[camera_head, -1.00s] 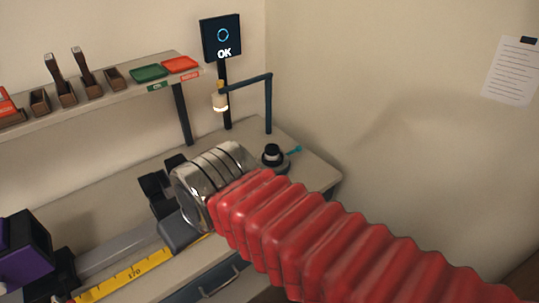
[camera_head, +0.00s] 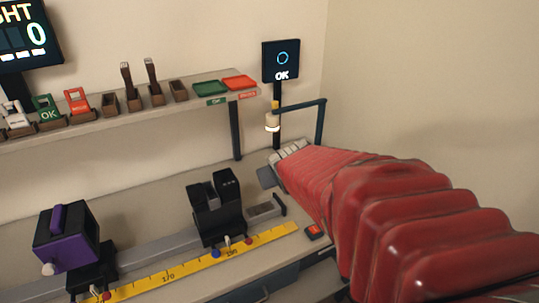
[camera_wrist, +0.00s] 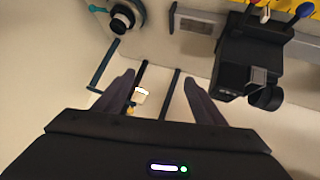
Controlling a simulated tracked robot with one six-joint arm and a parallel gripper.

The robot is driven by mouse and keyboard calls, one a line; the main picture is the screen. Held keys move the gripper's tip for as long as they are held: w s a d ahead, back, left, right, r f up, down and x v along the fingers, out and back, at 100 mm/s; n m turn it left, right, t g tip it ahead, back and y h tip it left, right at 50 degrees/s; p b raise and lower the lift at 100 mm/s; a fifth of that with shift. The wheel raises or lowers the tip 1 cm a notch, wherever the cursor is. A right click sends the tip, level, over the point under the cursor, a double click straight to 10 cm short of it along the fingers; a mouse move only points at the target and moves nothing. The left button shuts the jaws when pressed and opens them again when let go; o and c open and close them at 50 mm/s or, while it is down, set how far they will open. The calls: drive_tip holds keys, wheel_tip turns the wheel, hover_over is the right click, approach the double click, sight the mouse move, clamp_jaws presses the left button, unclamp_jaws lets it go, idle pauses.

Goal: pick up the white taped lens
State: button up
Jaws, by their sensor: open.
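In the wrist view, a round black piece with a white band (camera_wrist: 123,18) stands at the top left, cut by the edge. It may be the white taped lens, but I cannot tell for sure. In the head view my arm's red sleeve hides that spot. My gripper (camera_wrist: 160,77) is open, its two dark fingers apart with nothing held. The round piece lies beyond and left of the fingertips.
A post with a small white lamp (camera_head: 272,122) and a teal arm stands near the OK screen (camera_head: 281,61). A black clamp (camera_head: 217,207) and purple block (camera_head: 67,237) sit on the rail by a yellow ruler (camera_head: 165,277). The shelf (camera_head: 110,126) holds several tools.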

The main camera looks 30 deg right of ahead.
drive_tip(key=w+d+f+t, duration=0.1)
drive_tip(key=d+f, duration=0.4)
drive_tip(key=d, duration=0.5)
drive_tip(key=w+d+f+t, duration=0.1)
drive_tip(key=d+f+t, duration=0.1)
drive_tip(key=d+f, duration=0.55)
drive_tip(key=s+d+f+t+y, duration=0.1)
drive_tip(key=s+d+f, duration=0.2)
drive_tip(key=d, duration=0.1)
drive_tip(key=shift+s+d+f+t+y, duration=0.3)
drive_tip(key=shift+s+f+t, duration=0.05)
drive_tip(key=shift+t, duration=0.05)
drive_tip(key=shift+x, duration=4.35)
drive_tip(key=shift+x, duration=2.6)
